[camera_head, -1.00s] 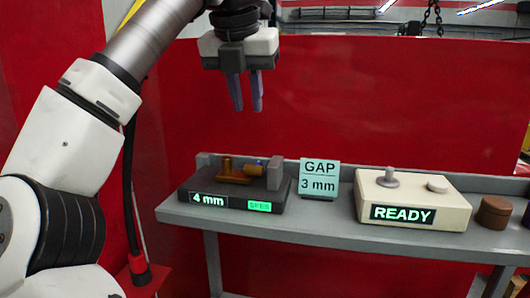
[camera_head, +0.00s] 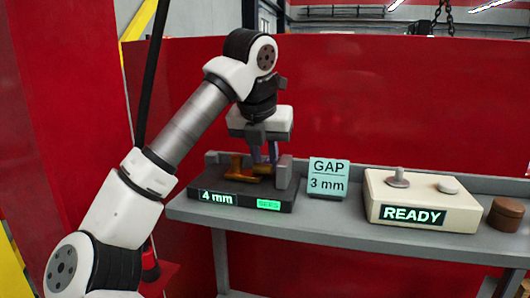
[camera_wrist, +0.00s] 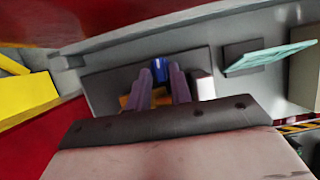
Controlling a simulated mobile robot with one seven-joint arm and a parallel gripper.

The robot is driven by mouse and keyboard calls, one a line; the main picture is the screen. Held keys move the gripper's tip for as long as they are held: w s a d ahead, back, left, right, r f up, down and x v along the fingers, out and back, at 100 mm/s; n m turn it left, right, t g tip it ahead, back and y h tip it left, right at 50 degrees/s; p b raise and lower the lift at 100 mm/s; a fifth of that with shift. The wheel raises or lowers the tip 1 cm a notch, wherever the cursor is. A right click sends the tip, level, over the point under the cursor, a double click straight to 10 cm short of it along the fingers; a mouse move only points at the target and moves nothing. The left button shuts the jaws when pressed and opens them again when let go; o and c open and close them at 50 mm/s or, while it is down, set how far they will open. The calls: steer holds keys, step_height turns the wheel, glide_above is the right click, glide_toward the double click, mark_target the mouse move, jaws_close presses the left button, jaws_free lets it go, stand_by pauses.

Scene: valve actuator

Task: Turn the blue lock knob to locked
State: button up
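The blue lock knob (camera_wrist: 160,69) shows in the wrist view between my gripper's (camera_wrist: 160,75) two purple-grey fingers. A narrow space seems to show on each side of it; I cannot tell whether either finger touches it. In the head view my gripper (camera_head: 263,162) points down over the right part of the dark actuator base (camera_head: 222,186), its fingers apart, and the knob cannot be made out there. The orange-brown valve part (camera_head: 237,168) stands left of the fingers. The base's displays read "4 mm" and a green word too small to read surely.
A grey upright block (camera_head: 284,172) stands close right of the fingers. A sign (camera_head: 328,179) reads "GAP 3 mm". Farther right on the grey shelf (camera_head: 330,216) are a cream box (camera_head: 420,205) showing "READY" and a brown round pot (camera_head: 505,215). A red wall (camera_head: 400,100) stands behind.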

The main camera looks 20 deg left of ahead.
jaws_close()
steer(key=shift+m, duration=0.3)
steer(key=m, duration=0.1)
steer(key=m+h, duration=0.1)
steer(key=m, duration=0.1)
steer(key=shift+w+a+h, duration=0.1)
steer(key=shift+a+h, duration=0.15)
steer(key=shift+h, duration=0.05)
steer(key=m+h, duration=0.1)
steer(key=m, duration=0.3)
steer(key=shift+w+a+g, duration=0.1)
steer(key=shift+g, duration=0.3)
steer(key=m, duration=0.2)
steer(key=m+g+h, duration=0.1)
steer(key=m, duration=0.1)
steer(key=shift+w+a+m, duration=0.15)
steer(key=shift+w+m, duration=0.05)
steer(key=shift+m, duration=0.1)
steer(key=shift+w+m+g+h, duration=0.1)
steer(key=shift+m+g+h, duration=0.15)
steer(key=shift+m+g, duration=0.6)
steer(key=shift+w+m+g+h, duration=0.1)
steer(key=shift+m+g+h, duration=0.15)
steer(key=shift+m, duration=1.2)
steer(key=shift+a, duration=0.1)
